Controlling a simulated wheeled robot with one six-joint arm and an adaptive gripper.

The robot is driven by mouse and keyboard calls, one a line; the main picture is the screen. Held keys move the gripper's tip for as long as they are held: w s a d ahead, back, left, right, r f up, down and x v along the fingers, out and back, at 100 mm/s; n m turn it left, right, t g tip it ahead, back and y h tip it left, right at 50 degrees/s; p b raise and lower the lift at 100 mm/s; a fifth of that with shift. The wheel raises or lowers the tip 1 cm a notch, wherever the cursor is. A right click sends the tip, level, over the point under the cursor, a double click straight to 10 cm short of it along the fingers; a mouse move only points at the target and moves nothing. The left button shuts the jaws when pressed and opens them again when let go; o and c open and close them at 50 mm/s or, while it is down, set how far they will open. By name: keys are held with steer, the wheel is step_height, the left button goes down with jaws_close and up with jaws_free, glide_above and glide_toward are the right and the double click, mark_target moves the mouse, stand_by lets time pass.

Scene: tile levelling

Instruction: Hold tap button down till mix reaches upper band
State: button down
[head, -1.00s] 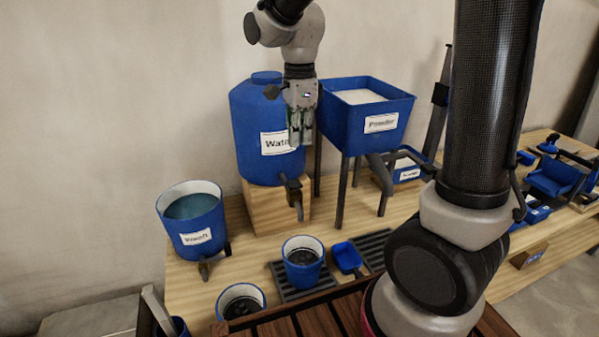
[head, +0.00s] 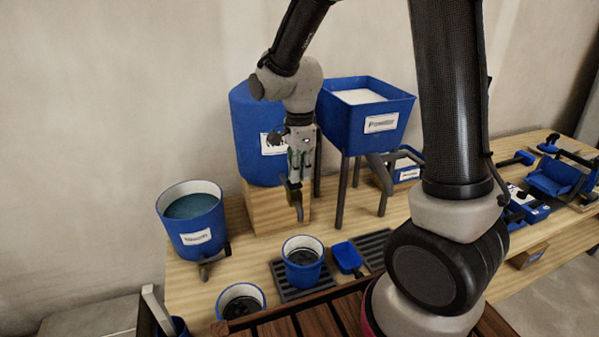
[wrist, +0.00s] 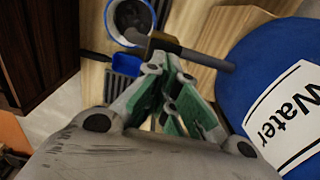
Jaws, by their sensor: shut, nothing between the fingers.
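The blue water tank (head: 250,120) stands on a wooden block, its label partly hidden behind my gripper. Its dark tap (head: 296,194) juts out low at the front. My gripper (head: 299,180) is shut and points down just above the tap, with nothing in it. In the wrist view the fingertips (wrist: 158,62) lie close to the tap (wrist: 190,52); I cannot tell whether they touch its button. A blue bucket with a white rim (head: 303,265) stands on a dark grate below the tap, with dark grey contents. In the wrist view it shows (wrist: 130,18) beyond the tap.
A blue powder hopper (head: 368,120) on legs stands right of the tank. A blue bucket of bluish liquid (head: 190,222) stands at the left, another bucket (head: 241,300) in front. A blue scoop (head: 347,257) lies beside the grate (head: 375,250).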

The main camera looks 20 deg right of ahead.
steer(key=shift+f, duration=0.9)
steer(key=shift+s, duration=0.15)
stand_by(1.5)
